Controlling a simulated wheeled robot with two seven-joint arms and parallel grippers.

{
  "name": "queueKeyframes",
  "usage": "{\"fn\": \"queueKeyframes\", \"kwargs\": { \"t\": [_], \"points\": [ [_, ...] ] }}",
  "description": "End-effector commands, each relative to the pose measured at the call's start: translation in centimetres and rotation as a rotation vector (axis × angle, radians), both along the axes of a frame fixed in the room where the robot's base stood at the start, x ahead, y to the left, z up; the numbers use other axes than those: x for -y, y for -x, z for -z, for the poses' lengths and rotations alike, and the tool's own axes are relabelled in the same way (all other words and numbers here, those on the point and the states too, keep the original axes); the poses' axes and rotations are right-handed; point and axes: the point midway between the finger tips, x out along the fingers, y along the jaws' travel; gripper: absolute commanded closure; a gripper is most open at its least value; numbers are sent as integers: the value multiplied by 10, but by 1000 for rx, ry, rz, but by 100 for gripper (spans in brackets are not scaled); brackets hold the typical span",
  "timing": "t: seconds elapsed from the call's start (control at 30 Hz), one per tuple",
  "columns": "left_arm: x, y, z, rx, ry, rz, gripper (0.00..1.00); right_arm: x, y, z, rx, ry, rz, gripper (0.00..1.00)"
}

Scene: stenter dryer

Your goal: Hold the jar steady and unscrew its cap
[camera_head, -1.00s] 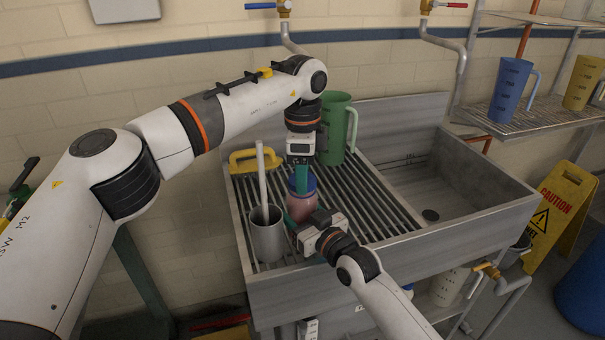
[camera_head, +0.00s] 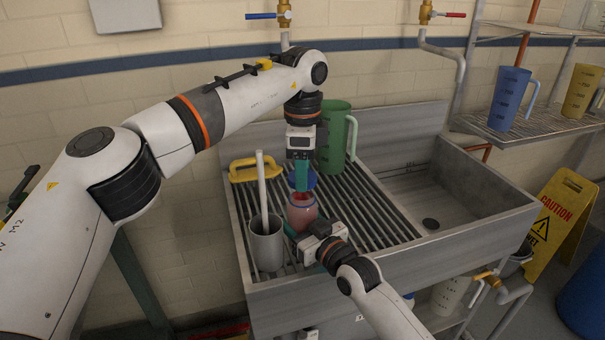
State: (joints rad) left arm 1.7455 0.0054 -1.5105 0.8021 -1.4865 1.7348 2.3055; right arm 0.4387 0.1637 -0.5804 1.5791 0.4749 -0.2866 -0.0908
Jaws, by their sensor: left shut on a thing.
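The jar (camera_head: 301,214) stands on the ribbed drainboard, reddish-pink, with its round mouth open and facing up. The blue cap (camera_head: 302,181) is off the jar, just above its mouth. My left gripper (camera_head: 303,178) comes down from above, shut on the cap; its green fingers partly cover it. My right gripper (camera_head: 304,229) is low at the front of the jar. One green finger shows at the jar's left side, and the jar sits in its grip; the other finger is hidden.
A grey cup (camera_head: 267,246) with a pale rod (camera_head: 262,190) stands close left of the jar. A green jug (camera_head: 333,140) and a yellow-handled tool (camera_head: 243,172) are behind. The sink basin (camera_head: 440,195) to the right is empty.

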Motion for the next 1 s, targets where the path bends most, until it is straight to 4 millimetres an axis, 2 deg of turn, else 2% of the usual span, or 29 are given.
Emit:
{"fn": "queueKeyframes", "kwargs": {
  "t": [0.2,0.43,0.47,0.57,0.6,0.87,1.0],
  "points": [
    [0,0,-26,1,-1,1,78,0,0,2,-2,2,0,100],
    [0,0,-28,0,-1,1,78,0,0,2,-2,2,0,100],
    [0,0,-28,0,-1,1,78,0,0,1,-2,2,0,38],
    [0,0,-28,0,0,1,78,0,0,1,-2,2,0,22],
    [0,0,-28,0,0,1,78,0,0,1,-2,1,0,18],
    [0,0,-28,0,0,1,78,0,1,1,-1,1,-2,18],
    [0,0,-27,0,0,1,78,6,10,2,-1,0,-2,18]
  ]
}}
